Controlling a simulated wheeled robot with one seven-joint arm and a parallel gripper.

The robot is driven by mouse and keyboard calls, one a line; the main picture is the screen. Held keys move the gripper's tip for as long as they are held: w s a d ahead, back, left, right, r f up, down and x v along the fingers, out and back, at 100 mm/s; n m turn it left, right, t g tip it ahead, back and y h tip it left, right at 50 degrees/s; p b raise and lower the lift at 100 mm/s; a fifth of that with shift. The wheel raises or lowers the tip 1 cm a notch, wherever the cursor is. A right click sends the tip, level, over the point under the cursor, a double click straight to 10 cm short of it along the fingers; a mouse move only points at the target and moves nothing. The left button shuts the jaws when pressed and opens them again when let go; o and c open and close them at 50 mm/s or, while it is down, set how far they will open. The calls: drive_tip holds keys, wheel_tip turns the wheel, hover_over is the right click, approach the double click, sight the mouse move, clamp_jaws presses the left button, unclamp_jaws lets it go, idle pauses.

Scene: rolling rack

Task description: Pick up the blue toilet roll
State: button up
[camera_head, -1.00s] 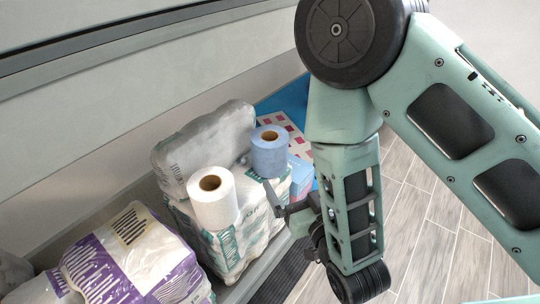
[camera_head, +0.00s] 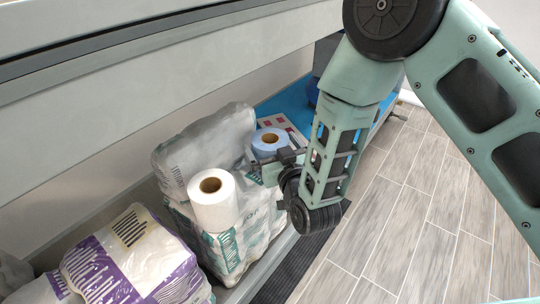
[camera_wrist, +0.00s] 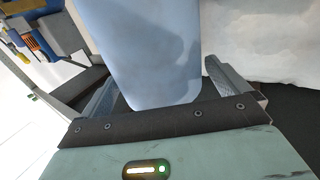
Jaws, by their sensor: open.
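The blue toilet roll (camera_head: 267,143) stands upright on the stacked packs in the head view, beside the white roll (camera_head: 214,203). My gripper (camera_head: 277,165) is at the roll's near right side, partly covering it. In the wrist view the blue roll (camera_wrist: 145,50) fills the upper middle and reaches down between the two fingers of my open gripper (camera_wrist: 158,88). One finger is on each side of it. I cannot tell whether either finger touches it.
Plastic-wrapped packs (camera_head: 222,262) stand under and behind the rolls. A purple and white pack (camera_head: 130,262) lies at the lower left. A blue surface (camera_head: 292,100) is behind. Tiled floor (camera_head: 430,215) is free at the right.

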drive_tip(key=shift+x, duration=0.8)
drive_tip(key=c, duration=1)
drive_tip(key=shift+r, duration=0.1)
